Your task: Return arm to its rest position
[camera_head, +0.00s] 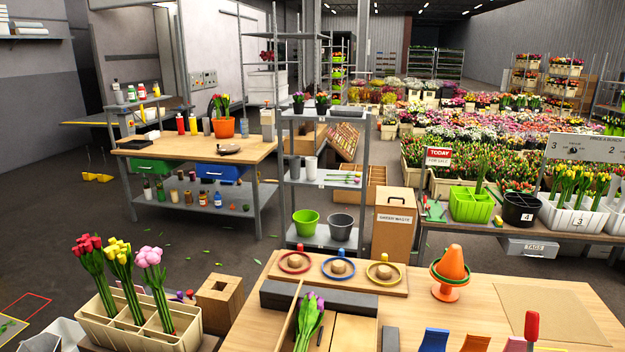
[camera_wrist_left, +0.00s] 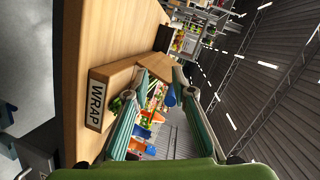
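My left gripper (camera_wrist_left: 153,84) shows in the left wrist view with its two green-grey fingers spread apart. I see no object clearly held between them; distant colored shapes show through the gap. The view is tilted, with a wooden surface and a WRAP sign (camera_wrist_left: 96,101) on the left. Neither gripper nor arm shows in the head view. A tulip bunch (camera_head: 309,315) with purple-pink heads lies on the wooden table (camera_head: 500,300) at the bottom centre, beside a thin wooden divider.
A cream divided crate (camera_head: 140,335) at the lower left holds red, yellow and pink tulip bunches. An orange cone (camera_head: 451,265), a ring board (camera_head: 338,276) and a dark block (camera_head: 283,297) stand on the table. A cardboard waste box (camera_head: 394,228) stands behind it.

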